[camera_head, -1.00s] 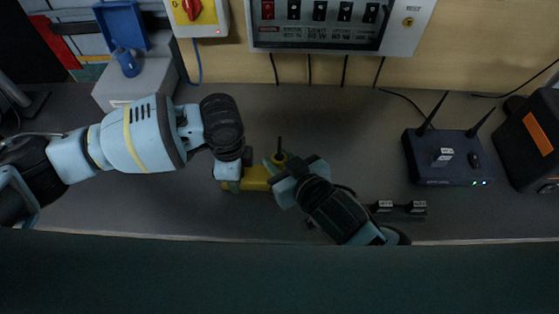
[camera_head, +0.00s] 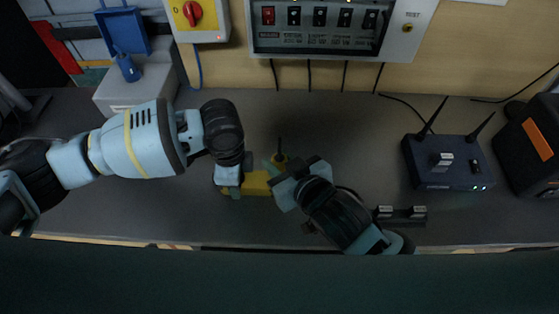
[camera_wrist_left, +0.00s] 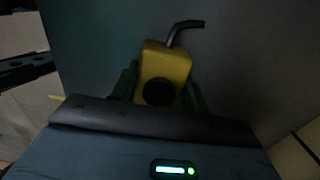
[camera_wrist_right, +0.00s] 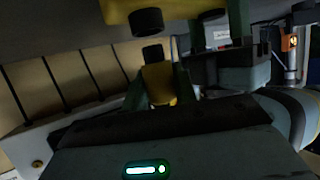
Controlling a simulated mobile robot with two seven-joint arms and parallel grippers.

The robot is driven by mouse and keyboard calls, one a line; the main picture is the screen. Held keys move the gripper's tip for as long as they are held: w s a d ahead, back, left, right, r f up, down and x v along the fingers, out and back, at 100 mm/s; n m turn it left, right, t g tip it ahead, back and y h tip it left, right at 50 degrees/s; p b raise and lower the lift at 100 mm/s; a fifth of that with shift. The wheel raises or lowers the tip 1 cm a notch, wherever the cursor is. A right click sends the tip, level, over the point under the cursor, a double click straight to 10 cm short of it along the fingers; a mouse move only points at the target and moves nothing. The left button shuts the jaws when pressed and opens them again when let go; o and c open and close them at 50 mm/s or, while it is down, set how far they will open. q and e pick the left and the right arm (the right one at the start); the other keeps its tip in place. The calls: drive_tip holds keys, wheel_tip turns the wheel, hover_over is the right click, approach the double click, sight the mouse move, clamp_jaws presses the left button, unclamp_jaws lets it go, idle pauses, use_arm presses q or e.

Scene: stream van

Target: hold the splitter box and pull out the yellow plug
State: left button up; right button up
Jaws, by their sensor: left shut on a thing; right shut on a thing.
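The yellow splitter box (camera_head: 256,184) is above the dark counter, partly hidden by both grippers. My left gripper (camera_head: 231,187) is shut on its left end. In the left wrist view the box (camera_wrist_left: 165,66) is between the fingers, with a dark round face and a bent dark cable on top. My right gripper (camera_head: 280,184) is shut on the yellow plug (camera_wrist_right: 160,84), which shows between its fingers. The plug's dark end points at a dark round socket on the box (camera_wrist_right: 122,10); they look slightly apart in that view. A small yellow part with a dark stem stands behind my right gripper.
A black router (camera_head: 440,168) with two antennas and an orange-black case (camera_head: 530,145) are at the right. A small dark strip (camera_head: 401,215) lies by my right arm. A switch panel (camera_head: 320,28) is on the wall behind. A grey box (camera_head: 130,92) is back left.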

sight(280, 156)
drive_tip(key=shift+r, duration=1.55)
use_arm(q)
drive_tip(key=o, duration=1.3)
drive_tip(key=shift+c, duration=0.2)
drive_tip(key=shift+r, duration=0.1)
wheel_tip(280, 156, up, 12)
drive_tip(key=shift+s+d, duration=0.1)
use_arm(e)
drive_tip(key=shift+s+d+f, duration=0.1)
drive_tip(key=shift+s, duration=0.05)
